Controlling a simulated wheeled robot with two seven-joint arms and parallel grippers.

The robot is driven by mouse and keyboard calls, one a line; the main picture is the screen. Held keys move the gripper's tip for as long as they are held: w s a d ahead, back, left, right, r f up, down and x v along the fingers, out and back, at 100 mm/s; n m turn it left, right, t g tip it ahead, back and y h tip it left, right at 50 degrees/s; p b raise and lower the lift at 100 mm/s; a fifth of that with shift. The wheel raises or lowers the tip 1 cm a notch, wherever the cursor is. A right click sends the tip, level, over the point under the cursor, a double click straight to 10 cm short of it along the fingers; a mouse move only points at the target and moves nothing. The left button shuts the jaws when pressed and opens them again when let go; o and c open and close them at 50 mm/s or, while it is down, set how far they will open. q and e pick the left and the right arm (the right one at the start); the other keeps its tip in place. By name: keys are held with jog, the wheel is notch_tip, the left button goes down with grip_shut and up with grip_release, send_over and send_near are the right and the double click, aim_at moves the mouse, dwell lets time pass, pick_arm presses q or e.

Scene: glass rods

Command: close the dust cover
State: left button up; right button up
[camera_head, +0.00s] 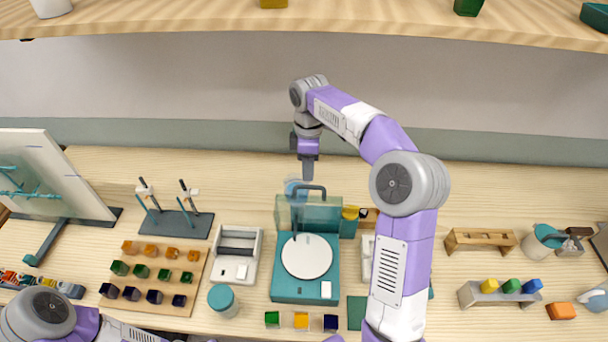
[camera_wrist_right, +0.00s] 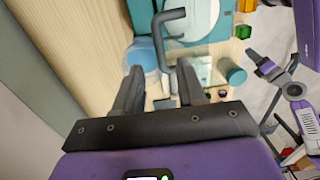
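The turquoise record player (camera_head: 305,283) stands mid-table with a white round platter (camera_head: 306,257). Its see-through teal dust cover (camera_head: 322,214) stands raised at the back edge, with a dark bar handle (camera_head: 311,189) at its top. My right gripper (camera_head: 307,176) points down just behind the handle. In the right wrist view, its two fingers (camera_wrist_right: 159,68) are apart, and the handle (camera_wrist_right: 159,35) shows in front of and partly between them; I cannot tell whether they touch it. Only links of my left arm show at the lower left; its gripper is outside the view.
A light-blue round item (camera_head: 293,187) stands behind the cover. A green and yellow block stack (camera_head: 349,221) is close at its right. A grey-white holder (camera_head: 237,254) and a teal-lidded jar (camera_head: 223,300) stand left.

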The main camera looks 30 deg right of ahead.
aim_at(308, 186)
jog(key=f, duration=0.4)
jog(key=shift+s, duration=0.4)
jog(key=shift+w+a+f+b, duration=0.1)
jog(key=shift+f+b, duration=0.2)
jog(key=shift+f, duration=0.25)
grip_shut()
